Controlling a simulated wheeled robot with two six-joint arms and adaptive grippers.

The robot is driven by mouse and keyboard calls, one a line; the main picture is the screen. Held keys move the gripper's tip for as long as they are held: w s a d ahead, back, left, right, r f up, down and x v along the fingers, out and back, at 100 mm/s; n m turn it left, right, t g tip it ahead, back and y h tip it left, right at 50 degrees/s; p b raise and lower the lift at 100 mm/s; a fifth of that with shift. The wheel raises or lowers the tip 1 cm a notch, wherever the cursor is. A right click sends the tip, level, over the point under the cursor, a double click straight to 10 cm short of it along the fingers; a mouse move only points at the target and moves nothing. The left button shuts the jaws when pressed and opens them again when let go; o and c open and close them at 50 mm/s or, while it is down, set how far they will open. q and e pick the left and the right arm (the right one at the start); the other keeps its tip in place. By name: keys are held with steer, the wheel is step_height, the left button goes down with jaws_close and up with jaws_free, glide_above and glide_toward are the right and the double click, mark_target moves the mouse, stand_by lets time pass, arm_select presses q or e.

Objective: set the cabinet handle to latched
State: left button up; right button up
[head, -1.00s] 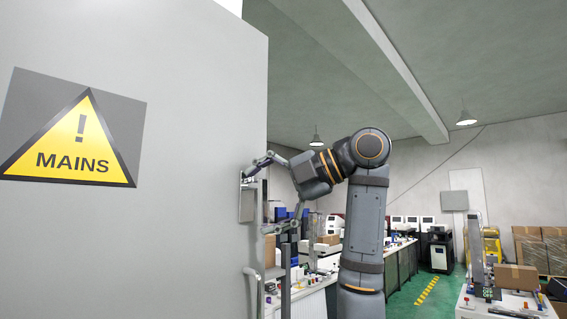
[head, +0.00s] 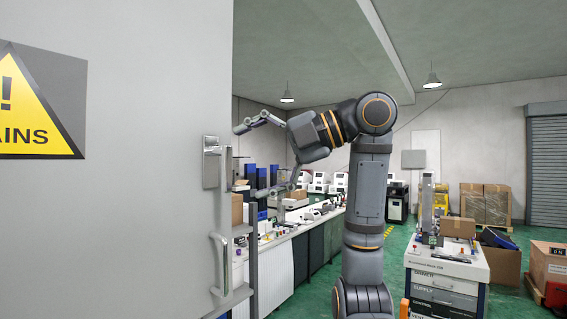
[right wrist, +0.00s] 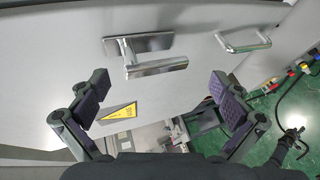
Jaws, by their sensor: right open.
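The cabinet handle is a shiny metal lever (head: 226,178) on a tall backplate (head: 211,165) at the right edge of the grey cabinet door (head: 150,220). The lever hangs down, along the plate. In the right wrist view the lever (right wrist: 158,68) runs roughly parallel to its plate (right wrist: 150,42). My right gripper (head: 248,160) is open and empty, just right of the handle. In the right wrist view its fingers (right wrist: 161,97) are spread wide on either side below the lever, apart from it. My left gripper is out of view.
A fixed pull handle (head: 219,265) sits below the lever and also shows in the right wrist view (right wrist: 245,46). A yellow MAINS sign (head: 30,115) is on the door. Workbenches (head: 310,240) and a drawer cart (head: 445,270) stand behind my right arm.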

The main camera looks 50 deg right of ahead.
steer(key=shift+s+d+f, duration=0.1)
steer(key=shift+s+d, duration=0.3)
steer(key=shift+s, duration=0.1)
steer(key=s, duration=0.1)
steer(key=s+d, duration=0.1)
steer(key=s, duration=0.1)
steer(key=s+d, duration=0.1)
steer(key=shift+s, duration=0.15)
steer(key=shift+a, duration=0.1)
stand_by(0.4)
